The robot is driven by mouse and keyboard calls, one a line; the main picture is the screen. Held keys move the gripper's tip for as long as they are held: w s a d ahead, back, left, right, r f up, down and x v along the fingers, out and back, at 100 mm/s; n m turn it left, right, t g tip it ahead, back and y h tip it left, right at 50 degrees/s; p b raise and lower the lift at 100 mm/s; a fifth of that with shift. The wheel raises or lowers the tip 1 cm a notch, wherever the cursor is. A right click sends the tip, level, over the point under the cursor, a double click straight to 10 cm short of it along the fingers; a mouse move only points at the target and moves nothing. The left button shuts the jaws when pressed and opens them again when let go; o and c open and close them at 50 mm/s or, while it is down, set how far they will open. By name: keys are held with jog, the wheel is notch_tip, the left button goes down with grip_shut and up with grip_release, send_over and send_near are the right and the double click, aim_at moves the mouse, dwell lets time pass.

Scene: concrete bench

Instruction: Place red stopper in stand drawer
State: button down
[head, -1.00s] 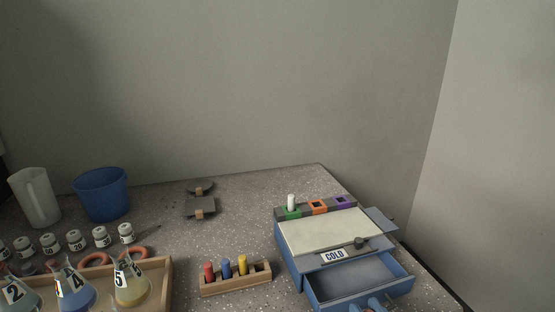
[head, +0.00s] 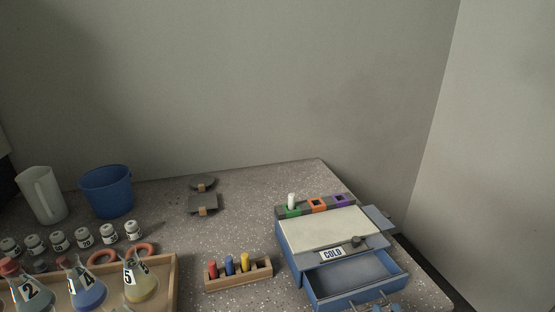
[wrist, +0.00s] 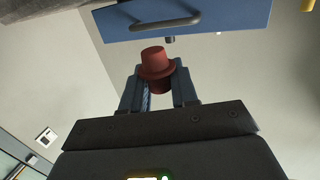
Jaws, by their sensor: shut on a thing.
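A red stopper (wrist: 155,62) with a wide brim is held between the fingers of my gripper (wrist: 159,74) in the wrist view. My gripper is shut on it. The blue front of a drawer (wrist: 190,18) with a grey handle (wrist: 165,23) is just beyond the stopper. In the head view the stand (head: 325,230) has a pale top and a "COLD" label. Its blue drawer (head: 355,289) is pulled open and its visible floor looks empty. Small blue-grey parts show at the bottom edge by the drawer; I cannot tell whether they are my fingers. The held stopper is not clearly visible there.
A wooden rack (head: 238,281) with red, blue and yellow pegs stands left of the stand. Numbered flasks (head: 140,284) sit in a wooden tray (head: 172,285) at lower left. A blue bucket (head: 106,192) and white jug (head: 42,197) are behind. The bench between is mostly clear.

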jog(key=shift+a, duration=0.1)
jog(key=shift+a+b, duration=0.2)
jog(key=shift+b, duration=0.15)
jog(key=s+a+r+n+g+y+b, duration=0.1)
jog(key=a+r+n+y+b, duration=0.4)
jog(key=a, duration=0.6)
jog(key=s+y+b, duration=0.1)
jog(key=y+b, duration=0.1)
jog(key=b, duration=0.1)
jog(key=shift+s+r+g+y, duration=0.15)
jog(key=shift+r+g+y, duration=0.2)
jog(key=shift+g+y, duration=0.05)
jog(key=shift+a, duration=0.15)
jog(key=w+a+f, duration=0.1)
jog(key=a+f, duration=0.1)
jog(key=a, duration=0.1)
jog(key=w+a+f, duration=0.1)
jog(key=a+f, duration=0.1)
jog(key=a, duration=0.2)
jog(key=w+a+f, duration=0.1)
jog(key=a+f, duration=0.2)
jog(key=shift+w+a, duration=0.25)
jog(key=shift+a, duration=0.15)
jog(key=shift+a+f, duration=0.1)
jog(key=shift+f, duration=1.7)
jog(key=shift+f, duration=0.1)
